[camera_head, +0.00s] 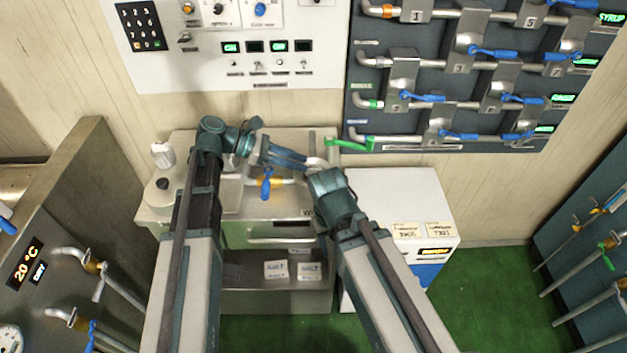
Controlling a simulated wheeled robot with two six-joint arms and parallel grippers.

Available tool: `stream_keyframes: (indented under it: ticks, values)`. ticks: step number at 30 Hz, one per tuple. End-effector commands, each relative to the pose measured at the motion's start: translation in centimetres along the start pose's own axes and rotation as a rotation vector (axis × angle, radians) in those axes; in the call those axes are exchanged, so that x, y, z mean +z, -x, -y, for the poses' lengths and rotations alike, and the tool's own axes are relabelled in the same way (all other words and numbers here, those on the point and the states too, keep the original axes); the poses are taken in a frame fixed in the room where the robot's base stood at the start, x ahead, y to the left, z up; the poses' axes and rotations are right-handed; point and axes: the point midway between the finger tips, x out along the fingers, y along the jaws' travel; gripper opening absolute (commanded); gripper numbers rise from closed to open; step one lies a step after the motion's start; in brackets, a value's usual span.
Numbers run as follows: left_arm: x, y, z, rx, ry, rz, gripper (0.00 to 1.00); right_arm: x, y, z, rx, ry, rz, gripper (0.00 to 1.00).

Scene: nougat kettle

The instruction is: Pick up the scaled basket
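I cannot make out a basket for certain; the area around the grippers on the metal counter unit (280,238) is partly covered by my arms. My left gripper (288,159) reaches right over the counter top, near the wall. Its fingers are small, and I cannot tell whether they hold anything. My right arm's wrist (332,194) is close beside it on the right. The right gripper's fingers cannot be clearly separated from the grey parts there.
A blue-handled valve (266,184) sits below my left gripper. A green handle (350,144) is to the right. A white box unit (407,218) stands right of the counter. Labelled boxes (276,270) lie on the lower shelf. Green floor (490,300) is open at right.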

Motion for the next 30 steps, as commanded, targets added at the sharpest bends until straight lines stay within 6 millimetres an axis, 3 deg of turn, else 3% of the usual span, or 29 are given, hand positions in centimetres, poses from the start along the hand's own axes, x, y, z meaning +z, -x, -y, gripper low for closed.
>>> stream_keyframes:
  ticks: [11, 18, 19, 24, 30]
  values:
    - [-0.5, -4.7, 0.2, -0.002, -0.001, 0.000, 0.30, -0.1, -2.5, 0.2, 0.000, 0.000, 0.000, 0.50]
    - [-0.2, -5.0, 0.2, 0.000, 0.000, 0.000, 0.30, -0.1, -2.4, 0.2, 0.000, 0.000, 0.000, 0.50]
    - [-0.2, -5.0, 0.2, 0.000, 0.000, 0.000, 0.28, -0.1, -2.4, 0.2, 0.000, 0.000, 0.000, 0.50]
    - [-0.3, -5.0, 0.2, 0.000, 0.000, 0.000, 0.00, -0.1, -2.4, 0.2, 0.000, 0.000, 0.000, 0.50]
    - [-0.3, -5.0, 0.2, 0.000, 0.000, 0.000, 0.00, -0.1, -2.4, 0.2, 0.000, 0.000, 0.000, 0.50]
